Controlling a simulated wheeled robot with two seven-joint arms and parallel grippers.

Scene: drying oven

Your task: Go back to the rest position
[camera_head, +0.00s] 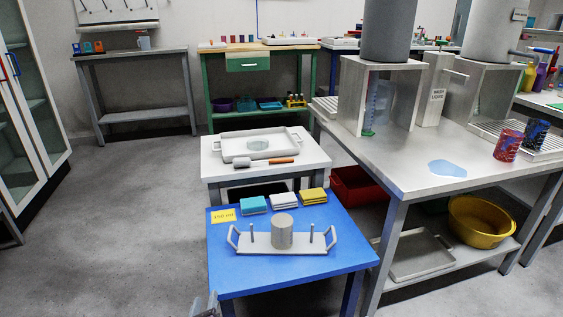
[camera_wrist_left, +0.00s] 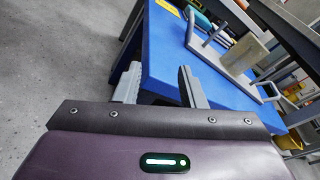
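My left gripper (camera_head: 207,305) shows only at the bottom edge of the head view, beside the near left corner of the blue table (camera_head: 290,276). In the left wrist view the two fingers of my left gripper (camera_wrist_left: 159,70) stand apart with nothing between them, so it is open and empty. The blue table (camera_wrist_left: 168,62) lies just beyond the fingers. My right gripper is in neither view.
A white handled tray (camera_head: 244,243) with a grey cylinder (camera_head: 282,231) and upright pegs stands on the blue table. Folded cloths (camera_head: 283,199) lie behind it. A metal bench (camera_head: 410,165) stands to the right. Grey floor (camera_head: 130,235) on the left is clear.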

